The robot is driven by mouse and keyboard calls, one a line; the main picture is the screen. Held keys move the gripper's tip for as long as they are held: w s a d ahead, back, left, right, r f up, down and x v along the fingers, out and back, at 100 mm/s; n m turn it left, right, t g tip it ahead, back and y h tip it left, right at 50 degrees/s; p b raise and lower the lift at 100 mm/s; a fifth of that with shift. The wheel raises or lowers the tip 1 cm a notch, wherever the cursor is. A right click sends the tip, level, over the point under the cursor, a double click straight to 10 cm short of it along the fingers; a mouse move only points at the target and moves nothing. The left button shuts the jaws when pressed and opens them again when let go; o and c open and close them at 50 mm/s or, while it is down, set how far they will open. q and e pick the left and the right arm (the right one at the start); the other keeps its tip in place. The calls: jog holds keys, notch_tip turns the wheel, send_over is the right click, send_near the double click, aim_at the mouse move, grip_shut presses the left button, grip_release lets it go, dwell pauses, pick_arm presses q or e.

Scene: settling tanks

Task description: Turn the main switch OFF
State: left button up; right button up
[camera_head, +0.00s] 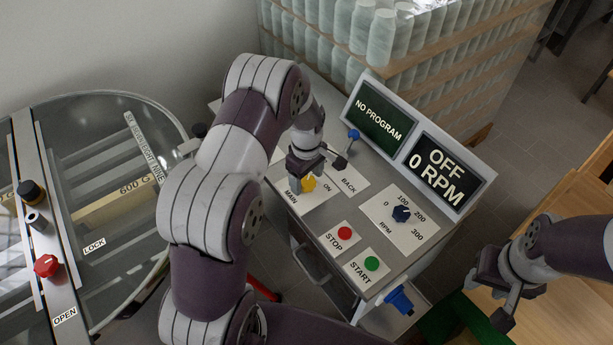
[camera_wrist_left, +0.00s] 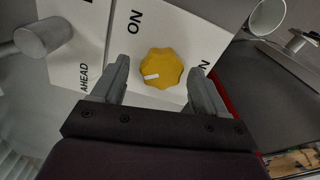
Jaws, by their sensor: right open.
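The main switch is a yellow lobed knob (camera_head: 309,184) on a white plate marked MAIN and ON, on the control panel. In the left wrist view the knob (camera_wrist_left: 161,68) shows a short white mark on its left side, with ON printed up and to the left. My left gripper (camera_head: 306,174) is over the knob and partly hides it and its plate. In the wrist view the left gripper's fingers (camera_wrist_left: 160,78) are spread on either side of the knob, with a gap on both sides. My right gripper (camera_head: 492,297) is open and empty at the lower right, away from the panel.
The panel carries a blue lever (camera_head: 353,135), an RPM dial (camera_head: 401,214), a red STOP button (camera_head: 345,233) and a green START button (camera_head: 371,264). The display (camera_head: 447,171) reads OFF, 0 RPM. A glass-covered tank (camera_head: 130,190) stands left, wrapped jars (camera_head: 385,40) behind, a wooden table (camera_head: 570,205) right.

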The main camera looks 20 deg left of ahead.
aim_at(307, 180)
pick_arm(q)
notch_tip(307, 180, up, 13)
jog(key=b, duration=0.1)
jog(key=shift+f+b, duration=0.2)
jog(key=shift+b, duration=0.1)
dwell(0.4)
jog(key=s+d+m, duration=0.2)
jog(key=s+m, duration=0.5)
jog(key=s, duration=0.2)
jog(key=s+d+m+t, duration=0.1)
jog(key=s+d+m, duration=0.1)
jog(key=s+m, duration=0.5)
jog(key=shift+s+d+f, duration=0.15)
jog(key=shift+s+d, duration=0.25)
jog(key=shift+s, duration=0.75)
